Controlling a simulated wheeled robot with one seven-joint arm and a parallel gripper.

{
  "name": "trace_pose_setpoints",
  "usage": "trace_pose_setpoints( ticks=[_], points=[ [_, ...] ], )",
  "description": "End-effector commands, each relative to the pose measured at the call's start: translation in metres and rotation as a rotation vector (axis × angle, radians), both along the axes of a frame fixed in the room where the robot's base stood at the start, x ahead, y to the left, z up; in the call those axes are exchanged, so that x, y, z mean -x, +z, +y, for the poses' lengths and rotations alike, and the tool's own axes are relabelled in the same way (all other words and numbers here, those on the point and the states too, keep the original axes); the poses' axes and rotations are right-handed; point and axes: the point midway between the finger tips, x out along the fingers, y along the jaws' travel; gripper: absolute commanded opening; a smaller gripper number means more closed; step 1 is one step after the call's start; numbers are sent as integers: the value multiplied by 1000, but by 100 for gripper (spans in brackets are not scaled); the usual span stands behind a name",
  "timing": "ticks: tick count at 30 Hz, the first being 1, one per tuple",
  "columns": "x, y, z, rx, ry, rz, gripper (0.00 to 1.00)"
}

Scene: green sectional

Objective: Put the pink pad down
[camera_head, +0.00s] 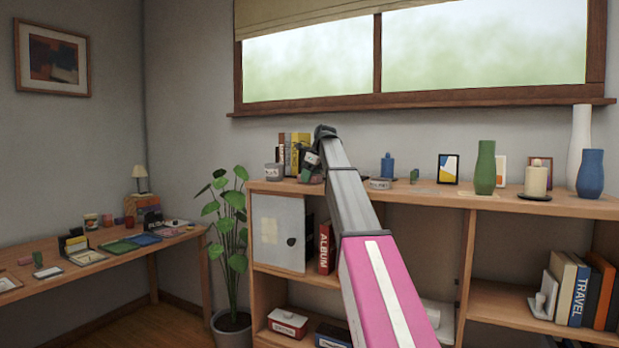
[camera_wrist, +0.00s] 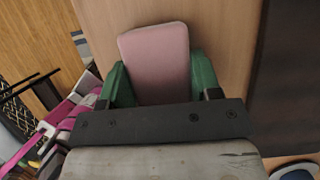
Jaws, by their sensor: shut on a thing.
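The pink pad (camera_wrist: 156,62) is a rounded block between the two green fingers of my gripper (camera_wrist: 160,88) in the wrist view. My gripper is shut on it, with a finger against each side. Behind the pad is a light wood surface (camera_wrist: 218,30); I cannot tell whether the pad touches it. In the head view my gripper (camera_head: 311,167) is at the top of the wooden shelf unit (camera_head: 455,198), towards its left end. The pad is too small and covered to make out clearly there.
Upright books (camera_head: 300,150) and a small labelled jar (camera_head: 273,172) stand close to my gripper. A blue bottle (camera_head: 388,166), a framed picture (camera_head: 448,168) and a green vase (camera_head: 485,168) stand further right. A plant (camera_head: 230,220) is left of the shelf unit.

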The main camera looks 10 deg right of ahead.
Motion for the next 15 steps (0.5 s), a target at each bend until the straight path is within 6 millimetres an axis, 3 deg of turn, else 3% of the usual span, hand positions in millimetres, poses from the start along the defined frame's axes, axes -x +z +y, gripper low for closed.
trace_pose_setpoints(
  ticks=[8,9,11,15],
  points=[
    [0,-2,0,0,0,0,32],
    [0,-2,0,0,0,0,64],
    [0,-2,0,0,0,0,83],
    [0,-2,0,0,0,0,83]
  ],
)
